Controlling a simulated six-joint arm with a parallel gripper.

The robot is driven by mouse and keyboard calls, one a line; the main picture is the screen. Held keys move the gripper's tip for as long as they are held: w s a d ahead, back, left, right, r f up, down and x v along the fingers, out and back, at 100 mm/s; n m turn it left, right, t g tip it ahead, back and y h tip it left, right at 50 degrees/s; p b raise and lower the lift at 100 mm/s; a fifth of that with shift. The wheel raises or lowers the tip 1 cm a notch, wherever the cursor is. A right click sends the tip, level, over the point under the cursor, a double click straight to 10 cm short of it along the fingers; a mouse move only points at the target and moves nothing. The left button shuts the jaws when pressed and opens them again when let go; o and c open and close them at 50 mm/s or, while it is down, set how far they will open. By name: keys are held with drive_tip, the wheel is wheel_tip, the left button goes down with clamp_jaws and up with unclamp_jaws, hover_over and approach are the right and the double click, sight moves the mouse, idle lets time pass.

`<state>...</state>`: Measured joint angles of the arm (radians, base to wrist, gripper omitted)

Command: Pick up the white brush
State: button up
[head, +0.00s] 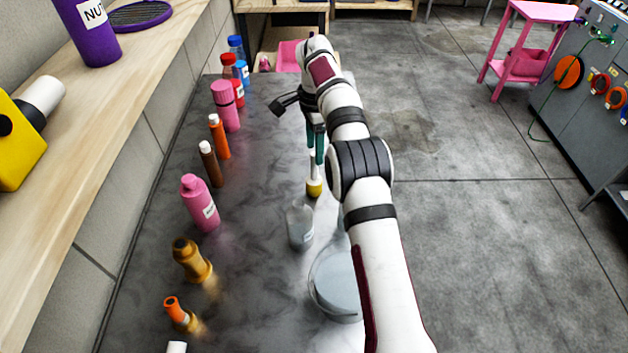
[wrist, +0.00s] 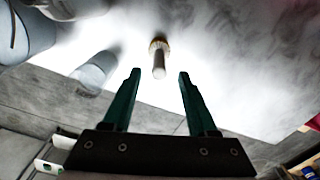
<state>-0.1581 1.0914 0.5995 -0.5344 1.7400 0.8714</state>
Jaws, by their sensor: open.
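The white brush (head: 314,172) stands upright on the dark table, with its pale handle up and yellowish bristles down. In the wrist view the brush (wrist: 159,58) shows in the upper middle, with its handle end pointing towards me. My gripper (head: 316,148) is over the brush, pointing down. In the wrist view my gripper (wrist: 160,75) has its two teal fingers apart. The handle end lines up between the fingertips, with a gap on each side. I cannot tell whether it is in between them in depth. Nothing is gripped.
Several bottles line the left side, including a pink bottle (head: 200,203) and a brown one (head: 191,260). A wooden shelf (head: 110,140) runs along the left wall.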

sight(314, 165)
wheel_tip(314, 165, down, 6)
drive_tip(key=shift+f, duration=0.15)
clamp_jaws()
